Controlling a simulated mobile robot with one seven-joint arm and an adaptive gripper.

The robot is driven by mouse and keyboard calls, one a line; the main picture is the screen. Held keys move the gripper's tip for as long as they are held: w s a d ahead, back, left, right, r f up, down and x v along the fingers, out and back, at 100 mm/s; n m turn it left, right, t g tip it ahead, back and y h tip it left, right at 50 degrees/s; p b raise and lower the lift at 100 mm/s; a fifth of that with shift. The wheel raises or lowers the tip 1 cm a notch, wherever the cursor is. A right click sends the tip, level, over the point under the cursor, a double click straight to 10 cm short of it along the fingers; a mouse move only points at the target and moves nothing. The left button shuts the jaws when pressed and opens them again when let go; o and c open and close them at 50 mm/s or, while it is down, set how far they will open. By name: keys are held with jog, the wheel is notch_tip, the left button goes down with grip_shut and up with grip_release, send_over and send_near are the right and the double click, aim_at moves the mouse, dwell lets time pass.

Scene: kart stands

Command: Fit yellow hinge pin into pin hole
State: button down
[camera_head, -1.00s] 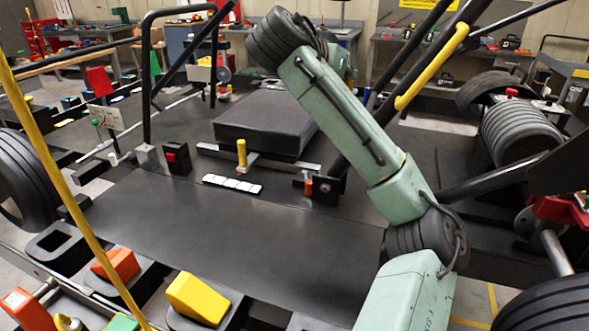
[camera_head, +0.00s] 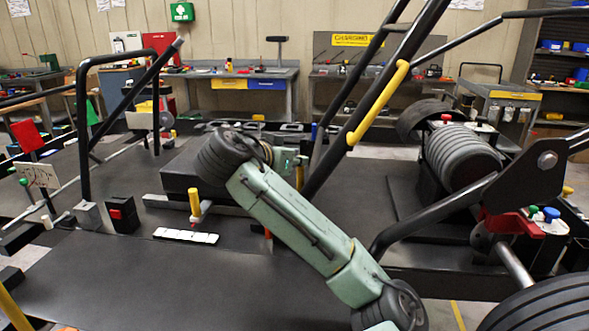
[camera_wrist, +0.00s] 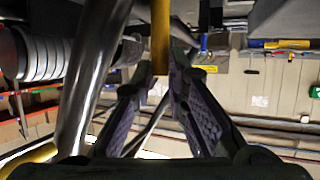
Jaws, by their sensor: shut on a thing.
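My gripper (camera_wrist: 161,80) shows in the wrist view with its two dark, ridged fingers shut on the yellow hinge pin (camera_wrist: 160,42). The pin is a plain yellow rod between the fingertips and runs out of the top of that picture. I cannot pick out the pin hole in either view.
A short yellow upright post (camera_head: 195,203) stands beside a white strip (camera_head: 186,236). A black box-shaped block (camera_head: 180,165) lies behind it. A sloping black bar with a yellow grab handle (camera_head: 378,104) rises close to my arm. The front deck (camera_head: 110,270) is clear.

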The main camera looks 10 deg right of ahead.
jog(key=shift+f, duration=0.7)
